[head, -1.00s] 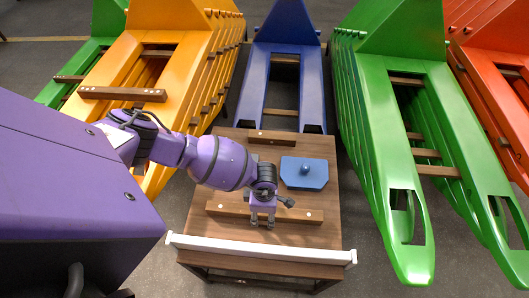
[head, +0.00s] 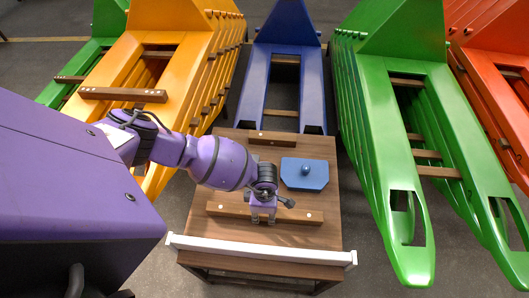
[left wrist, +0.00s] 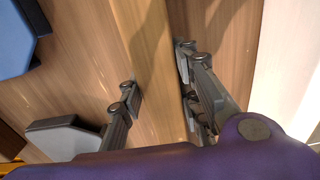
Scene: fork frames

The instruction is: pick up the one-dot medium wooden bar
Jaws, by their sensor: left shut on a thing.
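A medium brown wooden bar (head: 236,210) lies across the small wooden table, with a pale dot showing near each end. My left gripper (head: 263,220) reaches down over the bar's middle and is shut on it. In the left wrist view, the bar (left wrist: 153,50) runs between the two fingers of the gripper (left wrist: 160,75), one on each long side. The bar appears to rest on the tabletop, and its middle is partly hidden by the gripper in the head view.
The table (head: 325,195) also holds a blue block with a knob (head: 304,173) and a shorter brown bar (head: 273,137). A white rail (head: 262,250) runs along its front edge. Orange (head: 200,60), blue (head: 258,75) and green (head: 345,75) forks stand behind and beside it.

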